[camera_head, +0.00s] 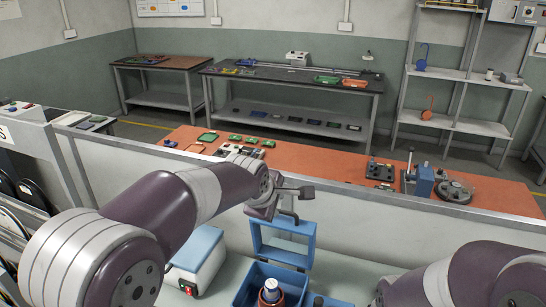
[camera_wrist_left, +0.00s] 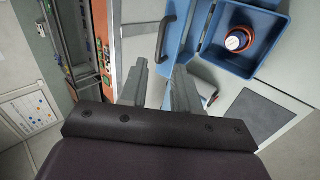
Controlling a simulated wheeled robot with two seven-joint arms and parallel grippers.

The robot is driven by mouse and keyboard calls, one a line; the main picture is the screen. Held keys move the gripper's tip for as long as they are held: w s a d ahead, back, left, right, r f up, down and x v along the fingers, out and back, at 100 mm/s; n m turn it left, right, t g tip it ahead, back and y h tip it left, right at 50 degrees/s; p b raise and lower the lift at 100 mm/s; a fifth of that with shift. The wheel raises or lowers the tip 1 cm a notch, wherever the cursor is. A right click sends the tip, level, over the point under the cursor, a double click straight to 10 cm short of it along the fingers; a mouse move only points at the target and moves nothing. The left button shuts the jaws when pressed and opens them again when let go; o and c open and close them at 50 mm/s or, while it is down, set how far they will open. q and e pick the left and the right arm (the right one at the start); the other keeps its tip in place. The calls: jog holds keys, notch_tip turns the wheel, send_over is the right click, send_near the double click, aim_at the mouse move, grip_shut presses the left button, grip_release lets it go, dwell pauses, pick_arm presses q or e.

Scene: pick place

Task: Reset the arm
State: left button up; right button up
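My left arm reaches in from the left in the head view, and its gripper (camera_head: 297,204) hangs in the air in front of the raised lid of a blue box (camera_head: 253,284). In the left wrist view the two fingers of this gripper (camera_wrist_left: 162,78) stand apart with nothing between them. The blue box (camera_wrist_left: 262,60) is beyond the fingers there, to the right. My right arm shows only in part at the lower right of the head view; its gripper is outside the picture.
A round container with a white top (camera_head: 270,291) stands inside the box. A white and blue device (camera_head: 199,262) is left of the box. Behind a low partition, an orange-topped bench (camera_head: 310,163) holds circuit boards and tools. Shelves (camera_head: 437,73) stand at the back right.

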pick_arm(q)
jog(key=s+a+f+m+g+y, duration=0.1)
jog(key=s+a+f+m, duration=0.3)
jog(key=s, duration=0.4)
jog(key=s+a+f+m+g+y, duration=0.1)
jog(key=s+a+f+m+g, duration=0.2)
jog(key=s+a+f+m, duration=0.2)
jog(key=s+a+f+m+g, duration=0.2)
jog(key=s+a+f+m, duration=0.3)
jog(key=s+a, duration=0.4)
jog(key=s+f, duration=0.1)
jog(key=s, duration=0.2)
jog(key=shift+a+f+y, duration=0.25)
jog(key=shift+y, duration=0.15)
